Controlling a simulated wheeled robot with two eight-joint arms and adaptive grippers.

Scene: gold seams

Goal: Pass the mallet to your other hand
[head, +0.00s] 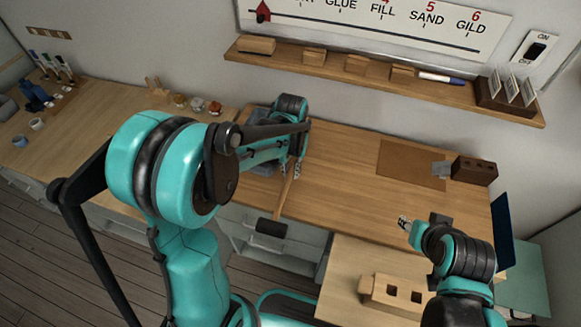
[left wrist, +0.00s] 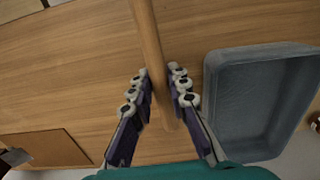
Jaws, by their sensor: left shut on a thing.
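The mallet has a wooden handle (head: 285,192) and a dark head (head: 271,228), which hangs low beyond the front edge of the workbench. My left gripper (head: 296,169) is shut on the handle near its upper end. In the left wrist view the handle (left wrist: 150,45) runs between the two rows of finger pads of my left gripper (left wrist: 160,90). My right gripper (head: 408,223) is to the right of the mallet, apart from it, with nothing visible in it. Its fingers are too small and partly hidden to tell their opening.
A grey tray (left wrist: 213,110) lies beside the handle and is mostly hidden by my left arm in the head view. A brown mat (head: 408,165) and a dark block with holes (head: 474,170) lie at the right. A wooden block with square holes (head: 392,296) stands in front.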

